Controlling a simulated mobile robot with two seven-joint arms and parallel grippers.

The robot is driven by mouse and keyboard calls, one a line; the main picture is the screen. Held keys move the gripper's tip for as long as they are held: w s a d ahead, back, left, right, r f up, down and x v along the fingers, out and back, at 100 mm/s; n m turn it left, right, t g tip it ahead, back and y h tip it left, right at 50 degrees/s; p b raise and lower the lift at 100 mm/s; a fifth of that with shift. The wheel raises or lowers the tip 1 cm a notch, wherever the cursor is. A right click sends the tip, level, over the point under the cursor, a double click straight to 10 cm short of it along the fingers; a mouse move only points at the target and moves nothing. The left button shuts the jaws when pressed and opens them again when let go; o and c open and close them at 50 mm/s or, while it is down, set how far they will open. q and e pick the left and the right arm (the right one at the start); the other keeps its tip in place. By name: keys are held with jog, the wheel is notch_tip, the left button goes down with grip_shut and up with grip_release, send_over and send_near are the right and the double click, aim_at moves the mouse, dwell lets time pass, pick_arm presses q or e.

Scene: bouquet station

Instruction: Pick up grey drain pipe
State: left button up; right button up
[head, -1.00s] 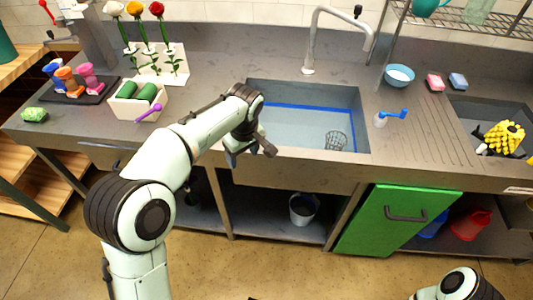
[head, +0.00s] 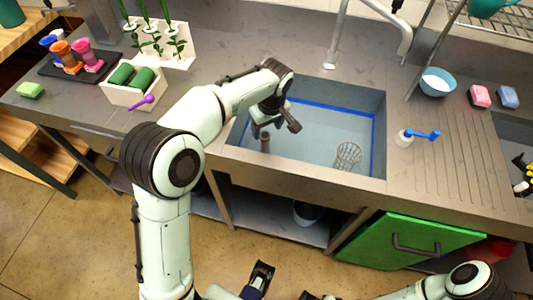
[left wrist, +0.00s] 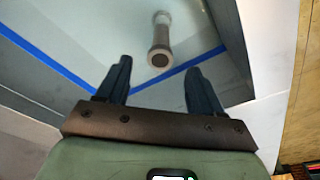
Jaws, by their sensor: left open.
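The grey drain pipe (left wrist: 161,38) stands in the water-filled sink, with its round dark end toward the left wrist camera. In the head view the pipe (head: 265,142) shows as a short dark upright piece near the sink's left side, partly hidden by my gripper. My left gripper (head: 275,129) is open and empty, over the left part of the sink. In the left wrist view its fingers (left wrist: 159,68) are spread, and the pipe lies just beyond the gap between them, not held. A dark part low in the head view may be my right gripper (head: 258,280); its jaws are unclear.
The sink (head: 378,150) has a blue line round its inside and holds a wire basket (head: 348,156). The faucet (head: 345,30) rises behind it.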

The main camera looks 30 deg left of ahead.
aim_at(266, 136)
pick_arm(q)
jog(key=f, duration=0.4)
jog(key=shift+w+a+f, duration=0.15)
jog(key=shift+w+a, duration=0.05)
jog(key=shift+a, duration=0.05)
jog(key=shift+w+a+f+b, duration=0.15)
jog(key=shift+f+b, duration=0.1)
jog(key=shift+f, duration=0.65)
jog(key=shift+s+a+f+b, duration=0.1)
jog(key=shift+a+f+b, duration=0.1)
jog(key=shift+f, duration=0.75)
jog(key=shift+w+a+f+b, duration=0.1)
jog(key=shift+f+b, duration=0.15)
jog(key=shift+f, duration=0.65)
jog(key=shift+r, duration=0.1)
grip_shut()
